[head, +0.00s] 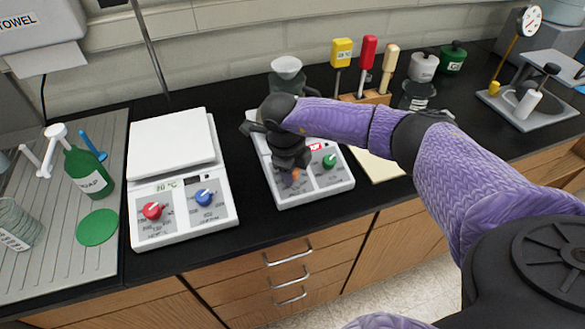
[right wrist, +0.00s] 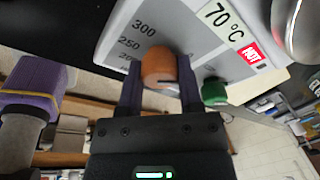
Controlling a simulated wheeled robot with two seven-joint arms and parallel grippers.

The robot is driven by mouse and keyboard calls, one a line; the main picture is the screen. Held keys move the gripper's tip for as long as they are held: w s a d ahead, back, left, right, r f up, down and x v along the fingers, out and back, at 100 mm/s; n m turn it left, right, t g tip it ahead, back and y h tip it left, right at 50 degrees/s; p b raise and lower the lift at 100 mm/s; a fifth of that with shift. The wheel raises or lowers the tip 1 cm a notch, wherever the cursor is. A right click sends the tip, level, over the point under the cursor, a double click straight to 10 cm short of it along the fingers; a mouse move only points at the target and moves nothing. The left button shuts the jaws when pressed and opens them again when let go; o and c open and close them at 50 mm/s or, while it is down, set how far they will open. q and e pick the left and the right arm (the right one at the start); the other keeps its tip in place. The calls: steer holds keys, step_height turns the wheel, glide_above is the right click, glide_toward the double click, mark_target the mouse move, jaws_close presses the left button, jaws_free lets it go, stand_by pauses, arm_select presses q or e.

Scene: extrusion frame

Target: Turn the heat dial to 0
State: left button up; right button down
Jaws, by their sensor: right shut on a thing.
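The heat dial is an orange knob (right wrist: 160,67) on the sloped front panel of the middle white hot plate (head: 338,183). The wrist view shows the numbers 200, 250 and 300 beside it. My right gripper (head: 291,175) reaches down to this panel, and in the right wrist view its two fingers (right wrist: 160,85) are shut on the orange knob, one on each side. The knob's pointer cannot be made out. The plate's display reads 70 °C with a red HOT sign (right wrist: 251,53). My left gripper is not in view.
A green knob (head: 329,161) sits close to the right of the orange one. A second white plate (head: 172,145) with red and blue knobs stands to the left, showing 20 °C. A green bottle (head: 88,175) stands farther left. A tool block (head: 366,97) stands behind.

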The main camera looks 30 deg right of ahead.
steer(key=shift+c, duration=1.3)
jaws_free()
steer(key=r, duration=0.3)
steer(key=a+r, duration=0.1)
steer(key=r, duration=0.2)
steer(key=r+p, duration=0.1)
steer(key=r, duration=0.3)
steer(key=shift+s+a, duration=0.1)
steer(key=shift+a, duration=0.2)
steer(key=shift+f, duration=0.1)
